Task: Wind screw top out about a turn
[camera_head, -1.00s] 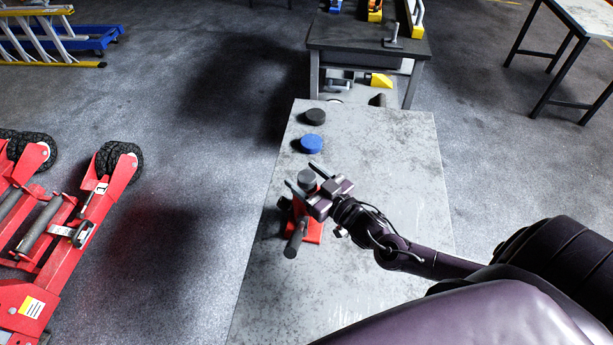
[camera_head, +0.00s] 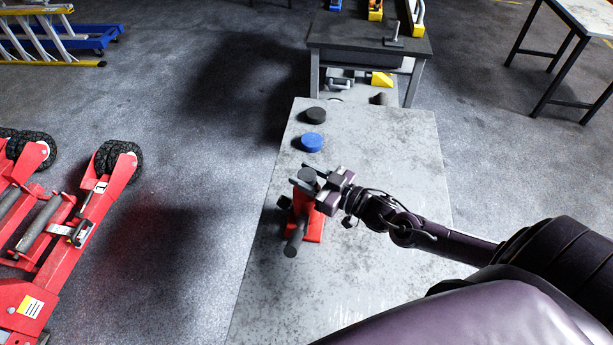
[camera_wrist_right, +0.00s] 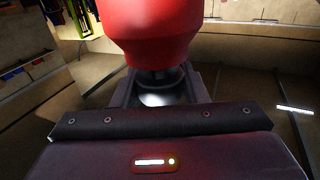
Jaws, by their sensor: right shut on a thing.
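A small red jack (camera_head: 309,229) stands upright on the grey table, with a dark handle piece (camera_head: 294,243) at its front. Its dark round screw top (camera_head: 307,174) sits at the upper end. My right gripper (camera_head: 308,179) reaches in from the right with one finger on either side of the top, shut on it. In the right wrist view the red jack body (camera_wrist_right: 150,30) is close, and a shiny round metal part (camera_wrist_right: 156,97) shows between the fingers, partly hidden by the gripper. My left gripper is not in view.
A blue disc (camera_head: 312,142) and a black disc (camera_head: 315,115) lie on the grey table (camera_head: 390,150) beyond the jack. A dark workbench (camera_head: 350,40) stands behind. Red wheeled equipment (camera_head: 60,240) is on the floor at left. The table's right part is clear.

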